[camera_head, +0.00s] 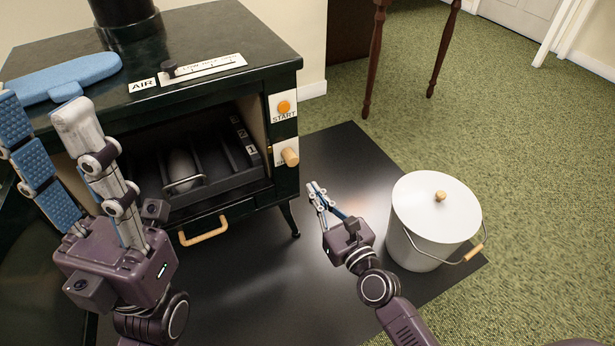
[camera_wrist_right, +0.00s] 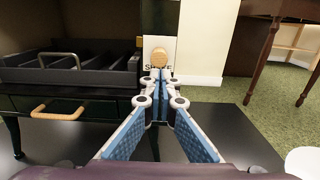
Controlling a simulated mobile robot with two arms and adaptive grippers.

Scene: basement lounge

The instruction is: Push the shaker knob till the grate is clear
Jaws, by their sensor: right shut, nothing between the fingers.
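The shaker knob (camera_head: 290,157) is a round wooden knob on the right of the stove front, under the START button. It also shows in the right wrist view (camera_wrist_right: 159,58), above my fingertips, over a partly hidden label. The dark grate (camera_head: 215,172) lies in the open firebox, with slats and number labels; a grey rounded lump (camera_head: 181,166) sits in it. My right gripper (camera_head: 318,188) is shut and empty, apart from the knob, in front and to its right. My left gripper (camera_head: 42,112) is open and empty at the left, before the stove, hiding part of it.
A white lidded bucket (camera_head: 425,232) stands right of my right gripper on the dark floor plate (camera_head: 330,150). A wooden drawer handle (camera_head: 203,230) juts out below the firebox. A blue mitt-like object (camera_head: 75,76) and an AIR slider (camera_head: 205,68) are on the stove top.

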